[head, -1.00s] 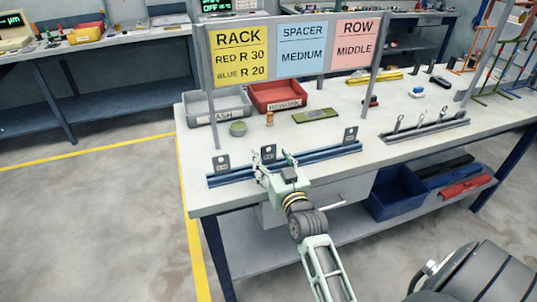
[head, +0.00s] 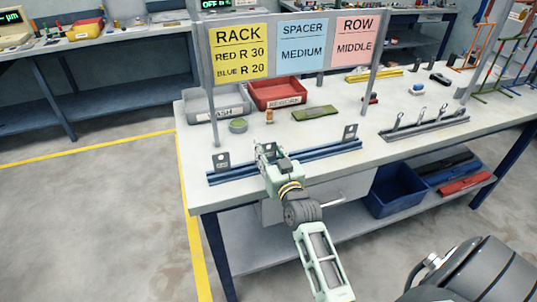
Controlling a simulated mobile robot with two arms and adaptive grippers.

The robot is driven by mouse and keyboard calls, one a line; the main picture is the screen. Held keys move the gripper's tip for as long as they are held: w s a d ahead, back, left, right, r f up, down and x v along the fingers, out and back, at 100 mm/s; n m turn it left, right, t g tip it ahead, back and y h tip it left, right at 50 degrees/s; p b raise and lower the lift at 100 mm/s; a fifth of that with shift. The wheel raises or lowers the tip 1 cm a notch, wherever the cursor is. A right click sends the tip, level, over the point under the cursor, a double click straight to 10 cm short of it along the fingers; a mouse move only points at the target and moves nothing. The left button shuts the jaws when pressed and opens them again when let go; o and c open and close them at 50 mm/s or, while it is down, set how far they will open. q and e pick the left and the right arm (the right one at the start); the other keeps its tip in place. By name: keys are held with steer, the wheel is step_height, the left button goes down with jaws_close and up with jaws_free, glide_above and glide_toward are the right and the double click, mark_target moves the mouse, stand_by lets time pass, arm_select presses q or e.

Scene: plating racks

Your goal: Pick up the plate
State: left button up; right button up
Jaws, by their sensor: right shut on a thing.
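A blue rail (head: 315,158) lies along the front of the workbench. One small grey plate with a hole (head: 222,160) stands upright at its left end, and another (head: 350,133) stands near its right end. My right gripper (head: 265,150) is over the rail, between these two, and is shut on the middle plate. The gripper's fingers mostly hide that plate, and I cannot tell whether it still touches the rail. My left gripper is not in view.
Behind the rail are a green round container (head: 238,126), a small orange-brown item (head: 269,117), a green block (head: 316,112), a grey bin (head: 200,118) and a red bin (head: 277,106). A sign frame (head: 372,78) rises above the bench. A grey rack with hooks (head: 425,131) stands right.

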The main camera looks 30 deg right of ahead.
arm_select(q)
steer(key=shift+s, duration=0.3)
arm_select(e)
steer(key=shift+c, duration=0.8)
steer(key=shift+r, duration=0.1)
steer(key=shift+r, duration=0.6)
step_height(320, 180, up, 3)
steer(key=shift+f, duration=0.15)
arm_select(q)
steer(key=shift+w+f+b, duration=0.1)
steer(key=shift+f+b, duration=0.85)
steer(key=shift+b, duration=0.05)
arm_select(e)
steer(key=s+d+r, duration=0.3)
steer(key=d+r, duration=0.4)
steer(key=d, duration=0.4)
steer(key=shift+s, duration=0.2)
